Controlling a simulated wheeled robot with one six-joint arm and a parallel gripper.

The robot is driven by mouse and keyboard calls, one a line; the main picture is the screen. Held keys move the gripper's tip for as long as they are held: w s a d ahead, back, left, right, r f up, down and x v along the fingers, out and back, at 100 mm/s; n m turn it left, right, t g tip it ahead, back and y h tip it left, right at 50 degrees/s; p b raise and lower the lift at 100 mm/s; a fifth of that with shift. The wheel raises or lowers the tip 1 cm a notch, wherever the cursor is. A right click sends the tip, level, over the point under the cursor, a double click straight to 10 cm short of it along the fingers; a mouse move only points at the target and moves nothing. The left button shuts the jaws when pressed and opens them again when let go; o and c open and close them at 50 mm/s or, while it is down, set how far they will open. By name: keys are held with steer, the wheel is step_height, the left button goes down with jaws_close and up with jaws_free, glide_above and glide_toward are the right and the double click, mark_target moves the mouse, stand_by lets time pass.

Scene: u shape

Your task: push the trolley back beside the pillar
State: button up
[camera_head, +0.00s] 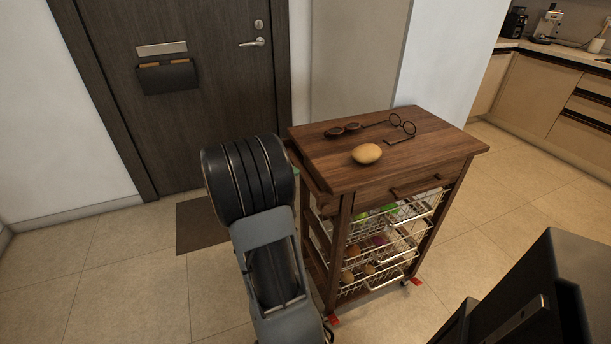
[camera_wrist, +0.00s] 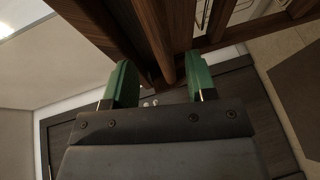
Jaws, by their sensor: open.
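The wooden trolley (camera_head: 440,142) stands upright on the tiled floor, right of my arm, in front of the pale pillar (camera_head: 452,50). Wire baskets (camera_head: 385,245) below hold produce. My gripper (camera_wrist: 160,65) is open in the wrist view, its green fingers apart with a wooden bar (camera_wrist: 165,45) of the trolley between them. I cannot tell whether either finger touches it. In the head view my arm and the trolley hide most of the gripper.
A dark door (camera_head: 205,90) with a doormat (camera_head: 205,225) is behind my arm. A kitchen counter (camera_head: 560,55) is at far right.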

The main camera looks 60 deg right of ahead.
mark_target(302, 175)
steer(key=shift+x, duration=3.2)
steer(key=shift+c, duration=0.5)
